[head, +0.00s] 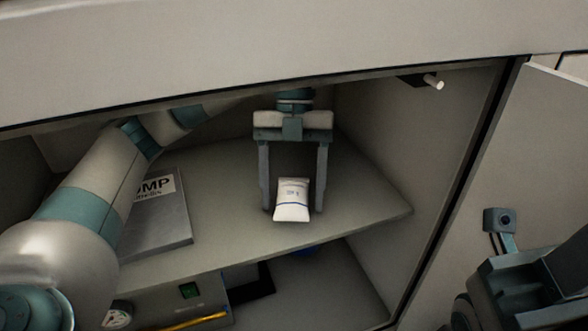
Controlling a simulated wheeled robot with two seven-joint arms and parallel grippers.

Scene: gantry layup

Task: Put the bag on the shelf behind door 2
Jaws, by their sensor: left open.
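The white bag (292,202) with a blue line and small print lies on the shelf (345,222) inside the open cabinet, near the shelf's front edge. My left gripper (293,208) is open, with one finger on each side of the bag. A gap shows at the right finger; the left finger is close to the bag. The cabinet door (555,125) stands open at the right; no number is readable on it. Part of my right arm shows at the lower right, and its jaws cannot be made out clearly.
A grey box or binder (160,222) with a printed label lies on the shelf at the left, beside my left arm. Below the shelf are a box with a green switch (189,291), a gauge (118,315) and a yellow bar (195,321). The shelf right of the bag is clear.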

